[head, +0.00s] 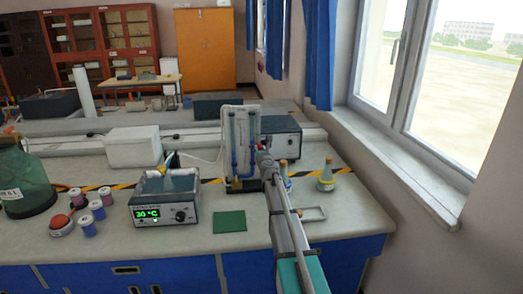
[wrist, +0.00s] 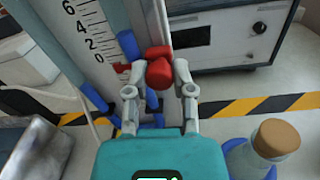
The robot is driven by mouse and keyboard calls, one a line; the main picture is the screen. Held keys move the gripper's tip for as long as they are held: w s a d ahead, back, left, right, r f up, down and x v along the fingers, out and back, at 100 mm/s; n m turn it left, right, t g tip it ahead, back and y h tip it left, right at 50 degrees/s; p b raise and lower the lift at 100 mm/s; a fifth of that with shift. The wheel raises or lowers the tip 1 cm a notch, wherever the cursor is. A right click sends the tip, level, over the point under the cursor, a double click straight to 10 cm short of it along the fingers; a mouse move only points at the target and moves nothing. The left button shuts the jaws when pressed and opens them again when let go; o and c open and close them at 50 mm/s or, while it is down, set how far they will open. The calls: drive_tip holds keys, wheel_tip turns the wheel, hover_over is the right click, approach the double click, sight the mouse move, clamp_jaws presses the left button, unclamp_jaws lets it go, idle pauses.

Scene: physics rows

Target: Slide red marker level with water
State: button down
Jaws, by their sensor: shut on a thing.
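The red marker (wrist: 158,70) is in the wrist view, a red knob between my gripper's fingers. A small red piece (wrist: 121,68) shows beside the left finger, near the scale's lower end. My gripper (wrist: 157,80) is shut on the red marker at the gauge's right edge. The gauge board (wrist: 75,45) has a black number scale with 0, 2, 4 and 6. The blue water column (wrist: 127,44) ends higher in the picture than the small red piece. In the head view the gauge (head: 238,130) stands upright, and my gripper (head: 263,148) is at its right side, partly hiding it.
Stoppered flasks (head: 326,177) stand to the right of my arm. A heated bath (head: 165,199) reading 30 °C and a green mat (head: 230,222) lie left. Striped tape crosses the bench.

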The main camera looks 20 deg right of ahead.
drive_tip(key=shift+r+p, duration=1.3)
drive_tip(key=shift+r, duration=0.15)
drive_tip(key=shift+c, duration=2.2)
unclamp_jaws()
drive_tip(key=shift+s, duration=0.1)
drive_tip(key=v, duration=1.1)
drive_tip(key=shift+s, duration=0.4)
drive_tip(key=shift+a, duration=0.2)
